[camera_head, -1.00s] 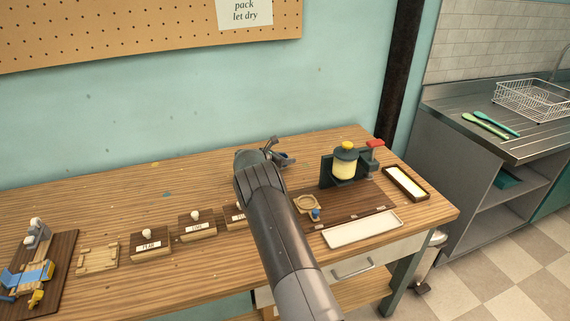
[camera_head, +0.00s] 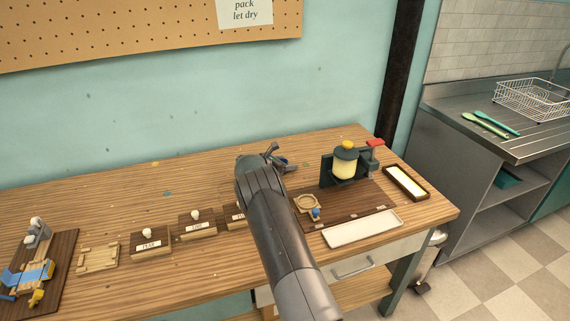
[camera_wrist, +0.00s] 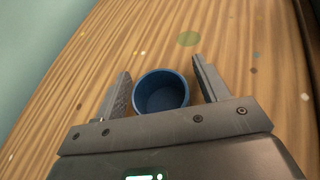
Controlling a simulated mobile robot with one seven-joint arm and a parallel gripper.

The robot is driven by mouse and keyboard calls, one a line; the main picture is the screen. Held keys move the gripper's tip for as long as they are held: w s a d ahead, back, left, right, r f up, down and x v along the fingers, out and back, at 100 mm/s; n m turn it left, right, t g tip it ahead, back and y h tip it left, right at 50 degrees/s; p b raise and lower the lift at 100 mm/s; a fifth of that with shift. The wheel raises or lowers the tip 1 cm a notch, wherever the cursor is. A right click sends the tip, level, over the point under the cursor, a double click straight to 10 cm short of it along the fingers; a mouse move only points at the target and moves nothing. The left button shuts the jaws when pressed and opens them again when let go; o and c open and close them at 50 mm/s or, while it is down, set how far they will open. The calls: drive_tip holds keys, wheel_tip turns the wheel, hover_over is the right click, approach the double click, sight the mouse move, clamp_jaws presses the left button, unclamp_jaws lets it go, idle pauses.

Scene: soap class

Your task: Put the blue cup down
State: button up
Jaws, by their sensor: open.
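The blue cup (camera_wrist: 161,93) stands upright on the wooden workbench (camera_wrist: 235,60) in the wrist view, and its inside looks empty. My gripper (camera_wrist: 160,80) is open, with one finger on each side of the cup. A gap shows between each finger and the cup. In the head view my gripper (camera_head: 275,158) is over the back middle of the workbench (camera_head: 110,200), and the cup is mostly hidden by my arm there.
Right of my arm stand a dark dispenser with a yellow-topped jar (camera_head: 345,162), a small wooden ring holder (camera_head: 307,204), a white tray (camera_head: 362,228) and a dark-framed tray (camera_head: 406,182). Labelled wooden blocks (camera_head: 151,244) are to the left. The back left of the bench is mostly clear.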

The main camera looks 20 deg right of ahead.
drive_tip(key=shift+r, duration=0.15)
drive_tip(key=v, duration=1.2)
drive_tip(key=s+r+m+g+y, duration=0.2)
drive_tip(key=s+r+m+y, duration=0.4)
drive_tip(key=s+r+m, duration=1.15)
drive_tip(key=s+a+r+m+y, duration=0.1)
drive_tip(key=s+a+y, duration=0.1)
drive_tip(key=s, duration=1)
drive_tip(key=s+a+r+m+t+y, duration=0.1)
drive_tip(key=s+a, duration=0.3)
drive_tip(key=s, duration=0.9)
drive_tip(key=s+a+r+m+t+y, duration=0.1)
drive_tip(key=s+a+r+m+y, duration=0.2)
drive_tip(key=s, duration=0.9)
drive_tip(key=shift+s, duration=0.4)
drive_tip(key=shift+a, duration=0.15)
